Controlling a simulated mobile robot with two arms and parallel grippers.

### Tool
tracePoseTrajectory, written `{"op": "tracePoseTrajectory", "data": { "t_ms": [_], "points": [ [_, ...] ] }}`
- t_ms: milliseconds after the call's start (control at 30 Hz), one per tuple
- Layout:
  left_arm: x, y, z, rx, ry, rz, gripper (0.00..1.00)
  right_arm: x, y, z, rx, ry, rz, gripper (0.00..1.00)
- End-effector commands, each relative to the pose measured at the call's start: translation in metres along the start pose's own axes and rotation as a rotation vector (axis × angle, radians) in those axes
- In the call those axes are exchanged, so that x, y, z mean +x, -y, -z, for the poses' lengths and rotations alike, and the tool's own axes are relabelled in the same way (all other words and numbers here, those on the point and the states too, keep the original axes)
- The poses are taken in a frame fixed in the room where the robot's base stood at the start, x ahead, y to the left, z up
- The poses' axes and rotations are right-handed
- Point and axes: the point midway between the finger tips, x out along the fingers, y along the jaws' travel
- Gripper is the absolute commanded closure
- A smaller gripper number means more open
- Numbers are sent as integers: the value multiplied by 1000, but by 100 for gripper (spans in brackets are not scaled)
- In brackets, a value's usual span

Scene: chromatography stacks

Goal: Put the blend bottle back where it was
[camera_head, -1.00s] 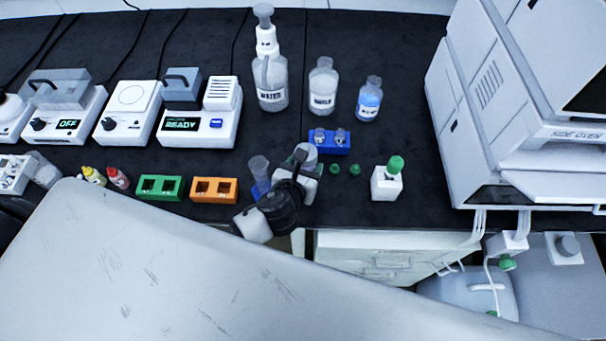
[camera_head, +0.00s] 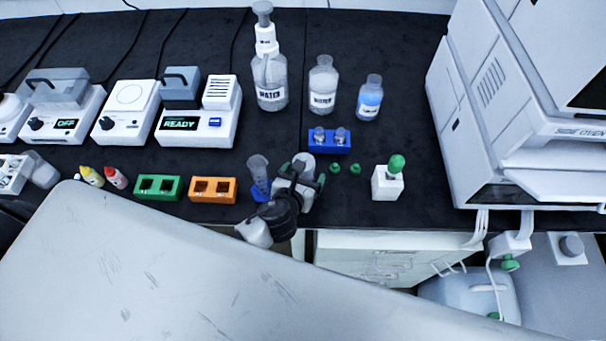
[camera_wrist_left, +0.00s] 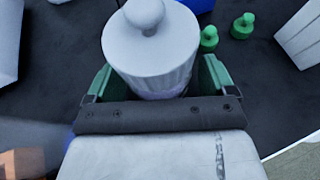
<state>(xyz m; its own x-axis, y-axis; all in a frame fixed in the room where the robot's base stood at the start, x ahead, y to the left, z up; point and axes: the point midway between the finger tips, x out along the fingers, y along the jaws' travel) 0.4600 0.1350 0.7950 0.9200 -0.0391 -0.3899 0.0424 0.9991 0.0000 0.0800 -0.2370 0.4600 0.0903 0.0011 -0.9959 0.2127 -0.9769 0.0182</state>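A bottle with a pale round-topped lid (camera_wrist_left: 150,45) stands between the green fingers of my left gripper (camera_wrist_left: 155,85) in the left wrist view. The fingers sit close on both sides of it, and I take them as shut on it. Its label is hidden, so I cannot read whether it is the blend bottle. In the head view this lid (camera_head: 304,163) and my left gripper (camera_head: 301,180) are near the bench's front edge. They are just right of a small blue holder (camera_head: 260,192) with a clear tube. My right gripper is not in view.
A blue rack (camera_head: 329,147) with two vials and two green caps (camera_head: 345,169) lie behind and right. An orange rack (camera_head: 214,190) is on the left. A white block with a green top (camera_head: 387,182) stands right. Labelled bottles (camera_head: 322,92) stand at the back.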

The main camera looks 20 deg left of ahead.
Motion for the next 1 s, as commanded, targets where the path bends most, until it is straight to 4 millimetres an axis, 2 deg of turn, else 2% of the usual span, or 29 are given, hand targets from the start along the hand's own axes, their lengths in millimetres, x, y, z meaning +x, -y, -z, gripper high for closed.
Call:
{"op": "tracePoseTrajectory", "data": {
  "t_ms": [267, 367, 800, 1000],
  "points": [
    [-1, 0, -3, 0, 0, 0, 16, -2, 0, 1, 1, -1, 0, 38],
    [-10, 0, -2, 1, -1, 1, 16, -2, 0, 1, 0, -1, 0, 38],
    [-98, 0, -2, 1, -1, 1, 16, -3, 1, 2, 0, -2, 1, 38],
    [-118, 0, -2, 1, 0, 0, 16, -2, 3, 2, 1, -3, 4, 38]
  ]
}}
